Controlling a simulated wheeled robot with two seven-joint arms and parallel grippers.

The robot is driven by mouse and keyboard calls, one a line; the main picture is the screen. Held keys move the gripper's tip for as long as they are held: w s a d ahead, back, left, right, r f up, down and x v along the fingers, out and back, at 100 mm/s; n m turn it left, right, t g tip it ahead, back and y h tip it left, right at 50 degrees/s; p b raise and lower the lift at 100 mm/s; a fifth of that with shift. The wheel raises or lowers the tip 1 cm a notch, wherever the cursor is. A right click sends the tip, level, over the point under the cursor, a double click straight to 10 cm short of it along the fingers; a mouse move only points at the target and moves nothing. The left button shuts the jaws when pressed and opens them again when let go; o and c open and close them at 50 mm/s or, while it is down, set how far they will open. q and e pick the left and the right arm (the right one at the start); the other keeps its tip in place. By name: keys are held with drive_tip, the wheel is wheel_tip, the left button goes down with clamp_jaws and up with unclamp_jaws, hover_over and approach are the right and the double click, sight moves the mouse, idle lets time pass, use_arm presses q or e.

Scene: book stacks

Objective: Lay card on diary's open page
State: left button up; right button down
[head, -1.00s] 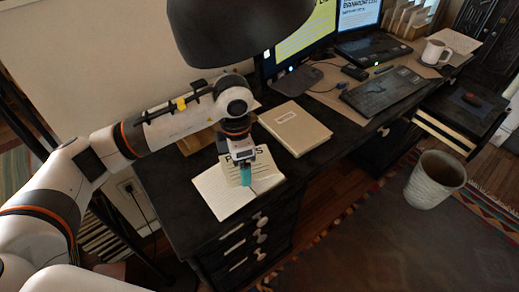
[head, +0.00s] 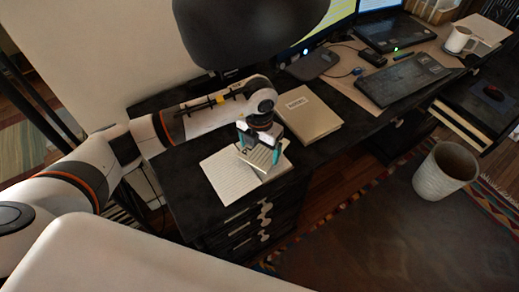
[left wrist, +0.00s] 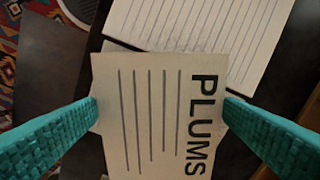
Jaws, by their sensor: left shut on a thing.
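The cream card (left wrist: 148,125), printed PLUMS with several ruled lines, is held by its two side edges between the teal fingers of my left gripper (left wrist: 162,106). In the head view my left gripper (head: 259,151) points down over the diary, and the card (head: 258,159) shows beneath it. The open diary (head: 222,178) lies on the near end of the dark desk, with lined pages. A lined page (left wrist: 205,30) also shows past the card in the left wrist view. The gripper hides part of the diary's right side. I cannot tell whether the card touches the page. My right gripper is not in view.
A closed beige book (head: 310,115) lies just right of the gripper. A black lamp shade (head: 245,30) hangs above the desk. A keyboard (head: 408,80), laptop and mug (head: 458,40) are farther right. A bin (head: 444,171) stands on the floor.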

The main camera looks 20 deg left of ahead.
sight(259, 153)
use_arm(q)
wheel_tip(259, 153, down, 2)
drive_tip(key=o, duration=0.7)
drive_tip(key=shift+f, duration=0.1)
drive_tip(key=shift+r, duration=0.55)
wheel_tip(259, 153, up, 11)
drive_tip(key=shift+r+b, duration=0.1)
drive_tip(key=shift+b, duration=0.6)
